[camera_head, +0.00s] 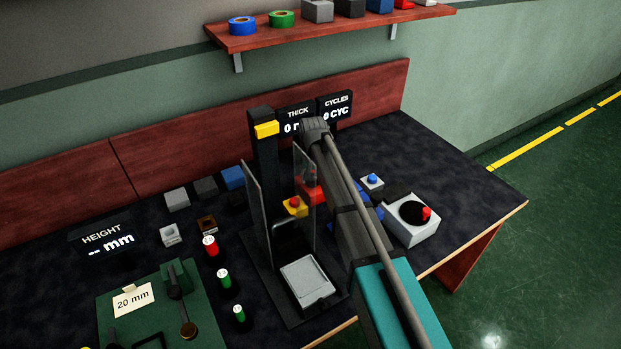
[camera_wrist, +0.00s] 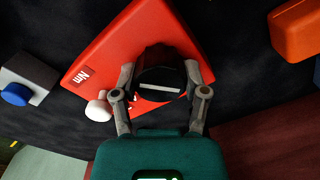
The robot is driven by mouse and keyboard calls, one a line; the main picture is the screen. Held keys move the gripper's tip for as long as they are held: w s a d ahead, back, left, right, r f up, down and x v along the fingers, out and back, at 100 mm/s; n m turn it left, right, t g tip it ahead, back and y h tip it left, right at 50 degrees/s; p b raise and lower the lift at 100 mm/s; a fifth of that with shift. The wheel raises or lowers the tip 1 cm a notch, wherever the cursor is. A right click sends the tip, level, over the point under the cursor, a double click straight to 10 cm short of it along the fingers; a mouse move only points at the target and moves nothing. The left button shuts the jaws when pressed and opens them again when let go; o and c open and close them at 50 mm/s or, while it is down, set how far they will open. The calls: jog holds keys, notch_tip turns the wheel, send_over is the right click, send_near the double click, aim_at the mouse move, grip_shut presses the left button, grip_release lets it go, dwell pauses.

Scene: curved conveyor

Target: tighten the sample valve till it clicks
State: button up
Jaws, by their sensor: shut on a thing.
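In the wrist view a black knob (camera_wrist: 163,72) with a white line on it stands on a tilted-looking red box (camera_wrist: 112,52) marked "Nm". I take this knob to be the sample valve. My gripper (camera_wrist: 160,80) is shut on the knob, one grey finger on each side. A white round part (camera_wrist: 98,109) sits at the box's edge near the left finger. In the head view a red part (camera_head: 310,192) shows beside my arm, partly behind a clear panel; my gripper and the knob are hidden there. Whether the knob is turned fully cannot be told.
A white box with a blue button (camera_wrist: 17,93) lies left in the wrist view, an orange block (camera_wrist: 303,30) at upper right. In the head view a press with clear panels (camera_head: 263,150) stands left of my arm, and a white crank box (camera_head: 408,232) to its right.

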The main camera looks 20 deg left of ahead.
dwell(0.3)
jog(key=o, duration=1.1)
jog(key=shift+o, duration=0.2)
jog(key=shift+d, duration=0.1)
